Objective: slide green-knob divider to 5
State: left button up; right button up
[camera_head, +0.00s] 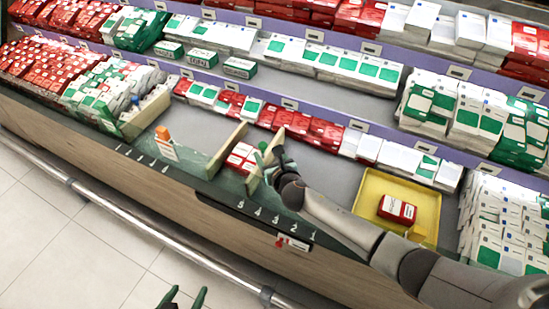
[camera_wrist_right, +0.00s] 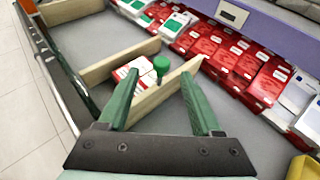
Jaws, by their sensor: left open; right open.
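The green-knob divider (camera_head: 252,180) is a pale upright board on the shelf. Its front end stands close behind the 5 on the front-edge number strip (camera_head: 275,216); I cannot tell the exact alignment. In the right wrist view the divider (camera_wrist_right: 150,103) runs diagonally between my open fingers, with its green knob (camera_wrist_right: 161,65) between the fingertips. My right gripper (camera_head: 268,158) is open at the knob and partly hides it in the head view; contact is unclear. My left gripper (camera_head: 183,298) is open and empty at the bottom edge, away from the shelf.
Red-and-white boxes (camera_head: 240,156) lie just left of the divider, beside another pale divider (camera_head: 227,150). A yellow tray (camera_head: 428,196) holding a red box is to the right. Bare shelf lies between the divider and tray.

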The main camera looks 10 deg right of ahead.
pick_arm(q)
jog(key=shift+s+a+r+p, duration=0.25)
jog(key=shift+a+r+p, duration=0.2)
jog(key=shift+p, duration=0.2)
pick_arm(e)
jog(key=v, duration=0.6)
pick_arm(q)
jog(key=shift+d+r, duration=0.1)
